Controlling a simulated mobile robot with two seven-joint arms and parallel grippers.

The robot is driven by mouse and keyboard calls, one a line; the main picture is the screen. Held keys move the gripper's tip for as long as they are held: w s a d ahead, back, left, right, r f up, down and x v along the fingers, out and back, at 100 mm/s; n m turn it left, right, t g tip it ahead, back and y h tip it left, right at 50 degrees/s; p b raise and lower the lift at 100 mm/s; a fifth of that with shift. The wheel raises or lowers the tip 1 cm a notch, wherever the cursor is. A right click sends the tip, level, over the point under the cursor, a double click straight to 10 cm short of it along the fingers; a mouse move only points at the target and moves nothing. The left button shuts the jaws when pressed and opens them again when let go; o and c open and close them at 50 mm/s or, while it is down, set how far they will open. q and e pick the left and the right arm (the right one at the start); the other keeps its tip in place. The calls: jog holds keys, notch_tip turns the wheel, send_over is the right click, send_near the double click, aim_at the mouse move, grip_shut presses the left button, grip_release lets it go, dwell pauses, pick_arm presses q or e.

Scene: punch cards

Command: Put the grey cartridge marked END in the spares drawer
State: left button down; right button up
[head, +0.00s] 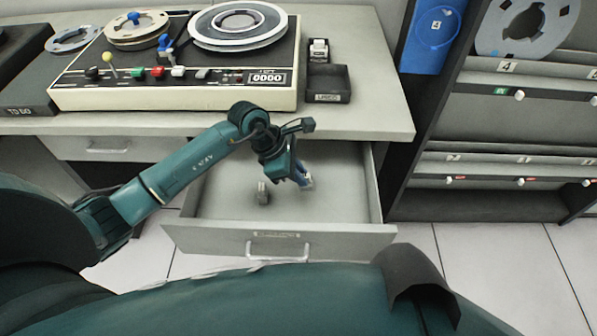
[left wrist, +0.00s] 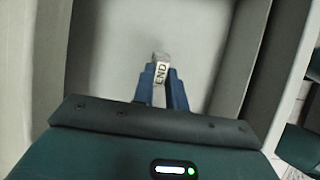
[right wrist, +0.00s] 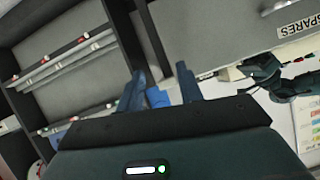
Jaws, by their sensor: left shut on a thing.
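The grey cartridge marked END (left wrist: 160,72) is between the blue fingertips of my left gripper (left wrist: 162,88), which is shut on it. In the head view the left gripper (head: 303,176) points down over the open spares drawer (head: 225,185), with the cartridge (head: 308,184) small at its tips. I cannot tell whether the cartridge touches the drawer floor. The drawer's SPARES label (right wrist: 300,22) shows in the right wrist view. My right gripper (right wrist: 162,88) is open and empty, away from the drawer's inside.
A small dark grey shape (head: 263,193) shows in the drawer, left of the left gripper. The desk (head: 385,110) overhangs the drawer's back and carries a tape machine (head: 180,90) and a small black tray (head: 328,84). A shelf rack (head: 500,205) stands at right.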

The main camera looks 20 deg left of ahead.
aim_at(298, 185)
pick_arm(q)
jog(key=shift+f+b, duration=2.15)
jog(key=shift+f, duration=0.15)
dwell(1.0)
jog(key=c, duration=1.3)
grip_release()
jog(key=shift+c, duration=0.2)
jog(key=shift+c, duration=0.9)
jog(key=shift+r, duration=0.15)
jog(key=shift+r+p, duration=2.85)
jog(key=shift+r, duration=1.05)
